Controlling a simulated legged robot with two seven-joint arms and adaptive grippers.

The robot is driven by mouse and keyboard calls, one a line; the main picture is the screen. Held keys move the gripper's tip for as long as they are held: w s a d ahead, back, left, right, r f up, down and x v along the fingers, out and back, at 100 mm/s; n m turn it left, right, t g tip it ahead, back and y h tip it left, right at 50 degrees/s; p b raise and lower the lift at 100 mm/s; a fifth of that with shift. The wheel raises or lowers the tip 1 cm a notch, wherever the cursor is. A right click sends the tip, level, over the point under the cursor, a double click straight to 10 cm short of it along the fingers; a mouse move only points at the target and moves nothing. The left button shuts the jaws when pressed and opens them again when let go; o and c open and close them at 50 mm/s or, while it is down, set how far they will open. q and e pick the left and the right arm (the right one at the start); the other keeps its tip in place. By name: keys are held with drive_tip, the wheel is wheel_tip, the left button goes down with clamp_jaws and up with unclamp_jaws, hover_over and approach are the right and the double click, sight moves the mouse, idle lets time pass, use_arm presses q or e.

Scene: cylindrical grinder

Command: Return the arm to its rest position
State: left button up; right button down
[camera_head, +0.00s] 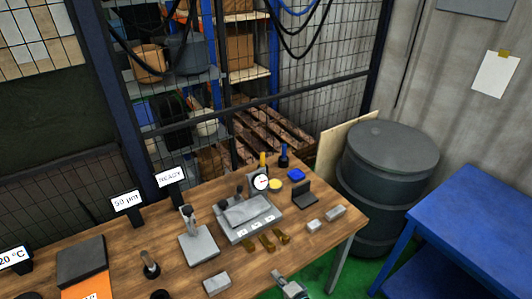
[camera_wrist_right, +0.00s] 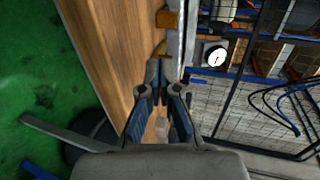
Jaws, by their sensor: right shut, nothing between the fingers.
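My right gripper (camera_head: 291,287) shows at the bottom of the head view, in front of the table's front edge and apart from the things on the table. In the right wrist view the gripper (camera_wrist_right: 162,75) has its dark fingers brought together at the tips, with nothing held between them. My left gripper is not in either view.
The wooden table (camera_head: 325,238) carries a grey device with a dial gauge (camera_head: 260,182), a stand (camera_head: 198,245), brass pieces (camera_head: 267,241) and grey blocks (camera_head: 217,283). A dark drum (camera_head: 390,180) and a blue table (camera_head: 480,225) stand to the right. Green floor shows between the tables.

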drive_tip(key=s+d+f+n+g+h, duration=0.1)
drive_tip(key=s+d+n+g+h, duration=0.15)
drive_tip(key=s+d+n, duration=0.45)
drive_tip(key=s+d+f+n+g+h, duration=0.1)
drive_tip(key=s+d+n+g+h, duration=0.2)
drive_tip(key=s, duration=0.9)
drive_tip(key=s+d+f+n+g+h, duration=0.15)
drive_tip(key=s+d+n+g, duration=0.3)
drive_tip(key=s, duration=0.45)
drive_tip(key=s+f, duration=0.3)
drive_tip(key=f, duration=2.5)
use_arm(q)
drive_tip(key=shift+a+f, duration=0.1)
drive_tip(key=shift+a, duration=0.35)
use_arm(e)
drive_tip(key=s+d+f+g, duration=0.1)
drive_tip(key=s+d+f, duration=0.1)
drive_tip(key=s+f, duration=1.2)
drive_tip(key=s, duration=0.3)
drive_tip(key=shift+d+g, duration=0.3)
drive_tip(key=shift+d, duration=0.05)
